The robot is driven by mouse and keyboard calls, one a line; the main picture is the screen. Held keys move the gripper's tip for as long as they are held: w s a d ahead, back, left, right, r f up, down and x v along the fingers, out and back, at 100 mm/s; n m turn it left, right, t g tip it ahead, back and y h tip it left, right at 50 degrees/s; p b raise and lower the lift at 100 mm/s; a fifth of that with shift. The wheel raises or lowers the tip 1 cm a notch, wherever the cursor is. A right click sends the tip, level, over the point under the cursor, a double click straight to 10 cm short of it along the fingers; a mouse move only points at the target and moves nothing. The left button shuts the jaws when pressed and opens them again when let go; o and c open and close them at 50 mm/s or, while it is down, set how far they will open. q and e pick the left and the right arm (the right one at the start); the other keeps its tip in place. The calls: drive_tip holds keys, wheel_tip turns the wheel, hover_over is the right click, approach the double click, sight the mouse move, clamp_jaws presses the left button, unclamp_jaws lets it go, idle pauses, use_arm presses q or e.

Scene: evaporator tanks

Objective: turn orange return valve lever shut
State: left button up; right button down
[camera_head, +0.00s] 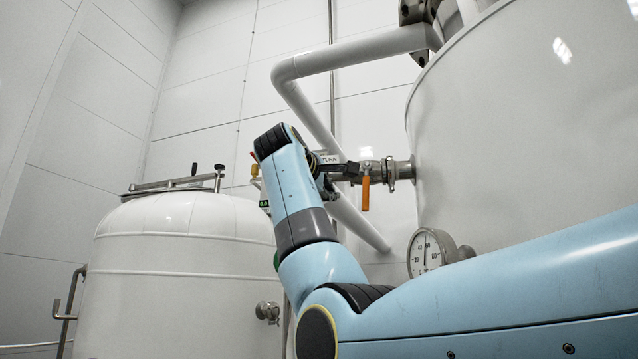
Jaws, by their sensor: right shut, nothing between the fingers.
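The orange lever (365,193) of the return valve hangs straight down, across the short metal pipe (402,170) that leads into the big tank on the right. A white label (329,159) ending in "TURN" shows just left of the valve; its start is hidden behind my arm. My right gripper (350,169) is partly hidden behind my wrist. Its dark fingers are shut and empty, just left of the lever's top. I cannot tell whether they touch the valve. My left gripper is out of view.
The big white tank (520,110) fills the right side, with a round dial gauge (424,252) below the valve. A bent white pipe (345,57) runs above and behind the valve. A smaller white tank (180,260) stands at left.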

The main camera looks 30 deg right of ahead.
sight(366, 186)
drive_tip(key=shift+s+d+f, duration=0.1)
drive_tip(key=shift+s+d, duration=0.2)
drive_tip(key=shift+d, duration=0.35)
drive_tip(key=shift+s+d+f, duration=0.1)
drive_tip(key=shift+s+d, duration=0.2)
drive_tip(key=shift+d, duration=0.35)
drive_tip(key=shift+s+d+f, duration=0.1)
drive_tip(key=shift+s+d, duration=0.2)
drive_tip(key=shift+d, duration=0.35)
drive_tip(key=shift+r, duration=0.1)
drive_tip(key=shift+s+d+f+n+p, duration=0.25)
drive_tip(key=shift+s+d+n+p, duration=0.25)
drive_tip(key=shift+d+n, duration=0.1)
